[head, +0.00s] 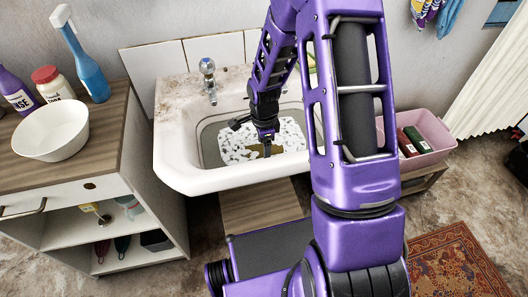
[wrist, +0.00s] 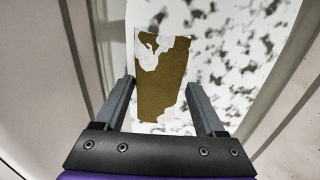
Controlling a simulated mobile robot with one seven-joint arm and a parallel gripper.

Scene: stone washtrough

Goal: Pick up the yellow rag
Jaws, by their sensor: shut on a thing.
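The yellow rag (wrist: 162,92) is a mustard-brown piece with white foam over its upper left and lower edge. It lies in the suds of the white washbasin (head: 180,165). My gripper (head: 267,150) reaches down into the basin. In the head view only a small brownish part of the rag (head: 277,148) shows beside the fingers. Whether the rag is lifted off the suds is hard to tell.
White foam with grey gaps (head: 235,135) covers the basin floor. A tap (head: 208,75) stands at the back rim. A wooden-topped cabinet (head: 110,130) with a white bowl (head: 50,132) and bottles is left. A pink tub (head: 425,150) stands at right.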

